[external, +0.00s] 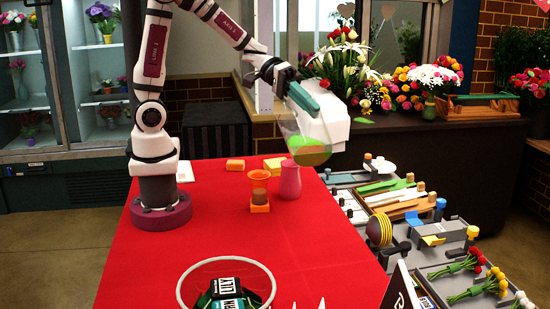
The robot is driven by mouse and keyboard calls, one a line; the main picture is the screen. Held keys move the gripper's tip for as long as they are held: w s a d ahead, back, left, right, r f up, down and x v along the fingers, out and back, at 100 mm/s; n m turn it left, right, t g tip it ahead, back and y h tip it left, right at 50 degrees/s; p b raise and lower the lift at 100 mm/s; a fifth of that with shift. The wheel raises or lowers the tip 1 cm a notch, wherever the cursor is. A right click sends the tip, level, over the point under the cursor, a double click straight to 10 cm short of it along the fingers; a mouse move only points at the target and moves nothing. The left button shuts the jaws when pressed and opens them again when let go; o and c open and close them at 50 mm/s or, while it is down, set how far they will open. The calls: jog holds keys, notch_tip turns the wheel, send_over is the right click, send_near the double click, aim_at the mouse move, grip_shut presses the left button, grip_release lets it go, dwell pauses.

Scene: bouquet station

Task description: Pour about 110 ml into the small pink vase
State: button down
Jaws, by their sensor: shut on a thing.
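The small pink vase (289,182) stands upright on the red table, near its right edge. My gripper (285,80) is above it, shut on the green handle of a clear jug (291,128). The jug hangs tilted above and slightly right of the vase, with yellow-green liquid (315,154) in its lower part. The jug's lower left side overlaps the vase's mouth in the picture. I cannot make out a stream or the level inside the vase.
An orange-rimmed cup (259,182) stands on an orange block (260,208) just left of the vase. Orange and yellow blocks (235,164) lie behind. A wire-rimmed basket (182,290) with labelled packs is at the front. Tool trays (440,268) fill the right side. The table's middle left is clear.

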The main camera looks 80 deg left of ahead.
aim_at(309, 91)
jog(key=shift+a+r+h+b, duration=0.6)
jog(key=shift+a+r, duration=0.15)
jog(key=shift+r, duration=0.1)
dwell(0.6)
jog(key=shift+d+r+n+h+b, duration=0.2)
jog(key=shift+d+n+h+b, duration=0.1)
jog(key=shift+d, duration=0.1)
dwell(0.4)
jog(key=shift+a+r+t+h+b, duration=0.1)
jog(key=shift+r+t+h+b, duration=0.4)
jog(key=shift+r+b, duration=0.3)
dwell(1.2)
jog(key=shift+d+f, duration=0.2)
jog(key=shift+d, duration=0.05)
jog(key=d+f+y, duration=0.2)
jog(key=d+f+m+g+y, duration=0.1)
jog(key=d+f, duration=0.1)
jog(key=shift+s+d, duration=0.1)
jog(key=shift+s, duration=0.2)
jog(key=shift+d+f+y, duration=0.25)
jog(key=shift+f+y, duration=0.55)
jog(key=shift+f, duration=0.15)
jog(key=shift+f+g, duration=0.1)
jog(key=shift+g, duration=0.2)
